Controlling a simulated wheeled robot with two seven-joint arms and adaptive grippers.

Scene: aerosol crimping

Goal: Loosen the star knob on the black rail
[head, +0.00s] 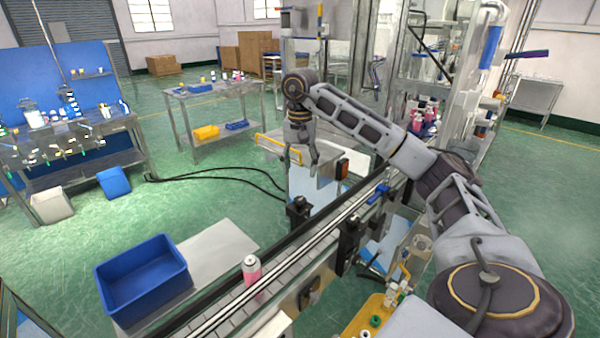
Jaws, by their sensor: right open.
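The black rail (272,255) runs diagonally beside the conveyor, from the bottom left up toward the middle. A dark block-like fitting (298,210) stands on the rail's left side, and more dark fittings (348,238) sit on the right side. I cannot make out for certain which part is the star knob. My right gripper (302,158) hangs fingers down above the far part of the conveyor area, beyond the dark fitting. It is open, with nothing seen between its fingers, and apart from the rail. My left gripper is not in view.
A pink and white can (251,270) stands upright on the conveyor. A blue bin (143,278) sits to its left. A machine with glass panels and metal frame (425,80) stands behind my right arm. A yellow tray (368,312) with small parts lies at the bottom.

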